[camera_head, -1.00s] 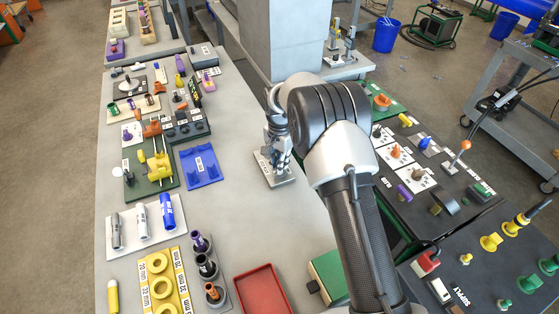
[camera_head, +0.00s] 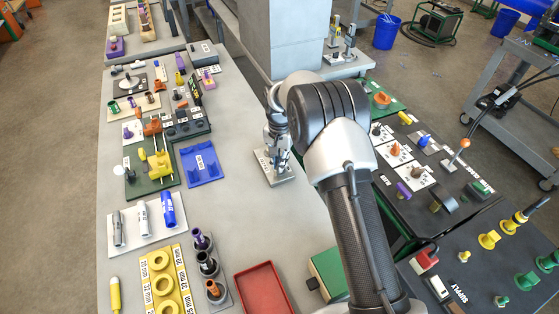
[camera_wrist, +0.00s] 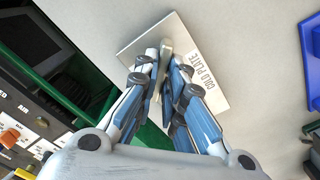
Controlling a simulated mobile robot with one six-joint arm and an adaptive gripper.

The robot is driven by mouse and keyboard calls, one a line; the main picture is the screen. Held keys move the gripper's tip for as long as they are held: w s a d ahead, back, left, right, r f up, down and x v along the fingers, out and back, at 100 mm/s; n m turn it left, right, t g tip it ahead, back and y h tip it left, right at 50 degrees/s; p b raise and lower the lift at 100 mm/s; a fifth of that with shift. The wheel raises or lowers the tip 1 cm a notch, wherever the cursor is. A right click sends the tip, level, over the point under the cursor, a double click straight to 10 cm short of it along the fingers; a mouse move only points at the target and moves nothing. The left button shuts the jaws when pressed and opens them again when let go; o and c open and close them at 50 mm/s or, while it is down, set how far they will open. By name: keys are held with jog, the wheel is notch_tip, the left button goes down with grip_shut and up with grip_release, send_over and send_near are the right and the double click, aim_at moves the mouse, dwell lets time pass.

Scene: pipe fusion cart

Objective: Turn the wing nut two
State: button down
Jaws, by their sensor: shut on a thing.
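A light grey plate labelled "COLD PLATE" (camera_wrist: 207,95) lies flat on the grey bench; it also shows in the head view (camera_head: 284,178). A slim grey metal piece (camera_wrist: 166,50) stands up from the plate. I cannot tell for sure whether this is wing nut two. My gripper (camera_wrist: 164,66) points down over the plate, with its two blue-and-white fingers on either side of the grey piece, shut on it. In the head view my gripper (camera_head: 276,160) is small and partly hides the piece.
A blue tray (camera_head: 201,164) lies left of the plate, and a red tray (camera_head: 262,288) stands nearer. A grey pillar (camera_head: 285,40) rises behind. A dark control panel (camera_head: 440,215) with knobs is to the right. The bench around the plate is mostly clear.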

jog(key=c, duration=1.7)
grip_release()
jog(key=shift+r, duration=0.15)
notch_tip(320, 180, up, 12)
jog(key=shift+f, duration=0.1)
